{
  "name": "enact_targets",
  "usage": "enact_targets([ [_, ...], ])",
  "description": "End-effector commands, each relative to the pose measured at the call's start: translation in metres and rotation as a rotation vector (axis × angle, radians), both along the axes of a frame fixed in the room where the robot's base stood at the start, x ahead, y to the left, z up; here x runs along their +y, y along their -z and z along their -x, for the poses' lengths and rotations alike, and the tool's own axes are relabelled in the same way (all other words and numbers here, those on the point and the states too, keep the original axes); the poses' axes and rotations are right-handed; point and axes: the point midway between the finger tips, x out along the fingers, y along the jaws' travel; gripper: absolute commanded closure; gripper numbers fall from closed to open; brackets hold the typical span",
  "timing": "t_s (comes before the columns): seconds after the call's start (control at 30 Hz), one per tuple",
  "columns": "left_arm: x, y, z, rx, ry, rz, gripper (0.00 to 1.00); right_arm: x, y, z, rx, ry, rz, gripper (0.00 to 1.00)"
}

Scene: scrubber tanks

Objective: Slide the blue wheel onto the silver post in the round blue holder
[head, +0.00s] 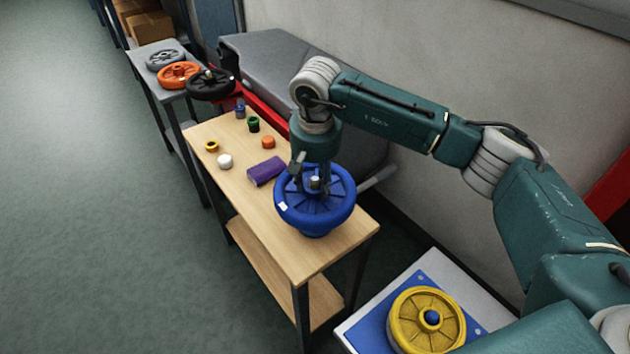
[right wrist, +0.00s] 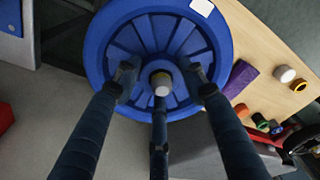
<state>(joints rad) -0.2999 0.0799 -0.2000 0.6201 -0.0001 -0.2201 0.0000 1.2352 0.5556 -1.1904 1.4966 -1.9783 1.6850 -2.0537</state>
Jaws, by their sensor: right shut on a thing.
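The blue wheel (head: 339,207) is over the front end of the wooden table, roughly level, with a white label on its rim. It fills much of the right wrist view (right wrist: 101,50). My right gripper (head: 316,184) reaches down from above, its fingers shut on the wheel around the hub. The silver post's (right wrist: 161,82) round end shows in the middle of the hub, between the fingers. The round blue holder (head: 317,232) is mostly hidden under the wheel; I cannot tell whether the wheel rests on it. My left gripper is not in view.
The wooden table (head: 232,187) also bears a purple block (head: 267,171) and several small coloured cylinders. A yellow wheel (head: 404,312) sits on a blue plate at the front right. Grey, orange (head: 178,75) and black wheels are at the far left. A grey machine (head: 265,65) stands behind.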

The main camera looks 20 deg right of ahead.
Motion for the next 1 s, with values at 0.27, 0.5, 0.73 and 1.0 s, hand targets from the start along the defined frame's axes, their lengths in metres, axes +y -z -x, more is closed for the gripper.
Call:
enact_targets([
  [0.27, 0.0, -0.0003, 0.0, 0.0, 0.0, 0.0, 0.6, 0.0004, -0.0022, -0.0011, -0.003, 0.0, -0.001, 1.0],
  [0.5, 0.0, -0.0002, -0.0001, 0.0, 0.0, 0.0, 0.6, 0.0003, -0.0014, -0.0006, -0.002, 0.0, 0.0, 0.37],
  [0.73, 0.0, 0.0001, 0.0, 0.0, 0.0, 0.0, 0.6, -0.0002, 0.0011, 0.0006, 0.002, 0.0, 0.0, 0.37],
  [1.0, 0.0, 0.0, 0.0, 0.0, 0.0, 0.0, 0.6, 0.0, 0.0002, 0.0002, 0.001, 0.0, 0.0, 0.37],
])
